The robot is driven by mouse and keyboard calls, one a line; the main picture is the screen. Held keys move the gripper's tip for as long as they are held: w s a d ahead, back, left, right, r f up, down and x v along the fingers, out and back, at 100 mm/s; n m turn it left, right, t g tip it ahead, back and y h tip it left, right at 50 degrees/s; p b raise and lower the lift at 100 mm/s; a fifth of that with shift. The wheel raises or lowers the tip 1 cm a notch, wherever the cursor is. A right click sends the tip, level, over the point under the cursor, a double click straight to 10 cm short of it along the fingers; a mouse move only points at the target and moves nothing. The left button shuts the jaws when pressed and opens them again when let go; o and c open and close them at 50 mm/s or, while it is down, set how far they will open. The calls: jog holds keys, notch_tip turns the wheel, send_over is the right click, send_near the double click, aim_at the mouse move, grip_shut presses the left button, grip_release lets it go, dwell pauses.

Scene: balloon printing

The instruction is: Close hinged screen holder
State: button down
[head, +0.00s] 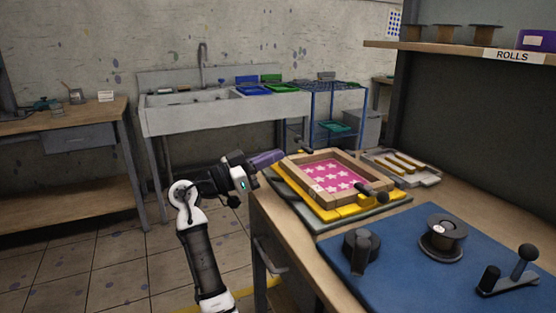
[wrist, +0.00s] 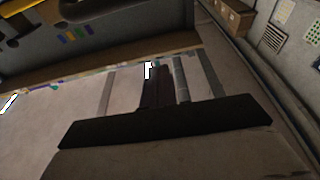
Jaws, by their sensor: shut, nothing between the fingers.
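The hinged screen holder shows in the head view as a wooden frame (head: 298,172) with a pink screen (head: 330,176) bearing white stars. It lies low over a yellow base (head: 352,210) on the workbench; I cannot tell whether a gap remains between them. A black handle (head: 374,192) sticks out at its front right corner. My gripper (head: 254,170) is just left of the holder, beyond the bench's left edge, shut and empty. In the wrist view its dark fingers (wrist: 157,88) are together. The holder cannot be made out clearly in the wrist view.
A purple shape (head: 266,159) is beside my gripper, its identity unclear. A blue mat (head: 400,262) with a black spool (head: 442,236) and a dark crank (head: 508,275) covers the near bench. Open floor lies left of the bench.

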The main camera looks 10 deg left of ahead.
jog(key=h+b, duration=0.1)
jog(key=b, duration=0.4)
send_over(267, 203)
jog(key=shift+t, duration=0.4)
notch_tip(267, 203, down, 6)
jog(key=shift+w+d+r, duration=0.15)
jog(key=shift+r, duration=0.05)
notch_tip(267, 203, down, 2)
jog(key=h+b, duration=0.1)
jog(key=b, duration=0.2)
jog(key=shift+f+t, duration=0.2)
jog(key=shift+t, duration=0.2)
